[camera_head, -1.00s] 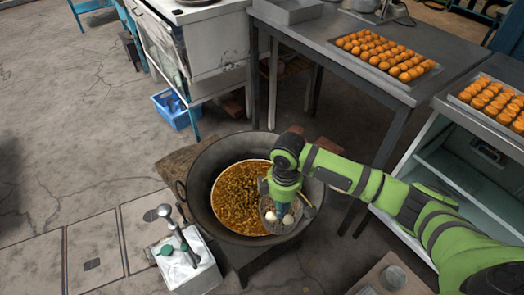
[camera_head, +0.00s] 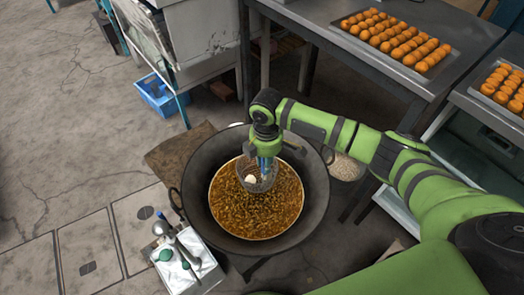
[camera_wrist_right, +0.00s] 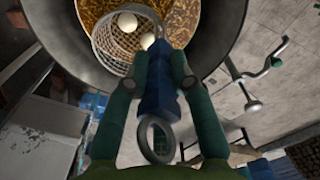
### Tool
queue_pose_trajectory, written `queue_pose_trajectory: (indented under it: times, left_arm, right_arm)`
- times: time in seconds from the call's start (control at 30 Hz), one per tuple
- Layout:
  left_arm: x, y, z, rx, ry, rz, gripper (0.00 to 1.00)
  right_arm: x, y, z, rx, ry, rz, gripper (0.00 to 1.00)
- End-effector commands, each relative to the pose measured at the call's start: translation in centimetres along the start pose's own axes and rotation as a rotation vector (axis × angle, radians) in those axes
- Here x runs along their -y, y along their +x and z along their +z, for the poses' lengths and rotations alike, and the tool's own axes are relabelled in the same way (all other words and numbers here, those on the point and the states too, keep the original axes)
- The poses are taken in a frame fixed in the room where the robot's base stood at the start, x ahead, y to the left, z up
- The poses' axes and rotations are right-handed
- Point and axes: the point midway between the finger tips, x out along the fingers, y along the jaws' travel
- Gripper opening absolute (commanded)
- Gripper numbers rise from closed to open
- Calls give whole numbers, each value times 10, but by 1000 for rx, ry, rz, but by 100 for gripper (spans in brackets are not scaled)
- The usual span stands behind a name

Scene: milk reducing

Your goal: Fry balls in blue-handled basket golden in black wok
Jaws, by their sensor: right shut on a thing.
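The black wok (camera_head: 202,212) stands on the floor with golden, bubbling oil (camera_head: 258,212) in it. My right gripper (camera_head: 265,150) is above the wok's far part. In the right wrist view my right gripper (camera_wrist_right: 160,75) is shut on the blue handle (camera_wrist_right: 155,90) of the wire basket (camera_wrist_right: 112,45). The basket also shows in the head view (camera_head: 262,180), over the oil at its far side. Pale, whitish balls (camera_wrist_right: 127,22) lie in the basket; one also shows in the head view (camera_head: 251,179). I cannot tell whether the basket touches the oil. My left gripper is not in view.
A tray of orange-brown balls (camera_head: 395,42) is on the metal table; another tray (camera_head: 503,88) is at the right edge. A white box with bottles and a ladle (camera_head: 180,258) stands left of the wok. A blue crate (camera_head: 160,92) is on the floor.

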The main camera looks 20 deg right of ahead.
Motion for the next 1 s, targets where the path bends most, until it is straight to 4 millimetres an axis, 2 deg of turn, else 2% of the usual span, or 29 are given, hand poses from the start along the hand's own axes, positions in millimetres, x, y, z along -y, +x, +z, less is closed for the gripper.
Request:
queue_pose_trajectory:
  times: [0.43,0.53,1.0]
  left_arm:
    - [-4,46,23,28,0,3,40]
    - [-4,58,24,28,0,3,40]
    - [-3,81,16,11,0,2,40]
  right_arm:
    - [0,41,0,0,0,3,0]
    - [0,51,1,0,0,4,0]
    - [0,103,0,0,1,2,0]
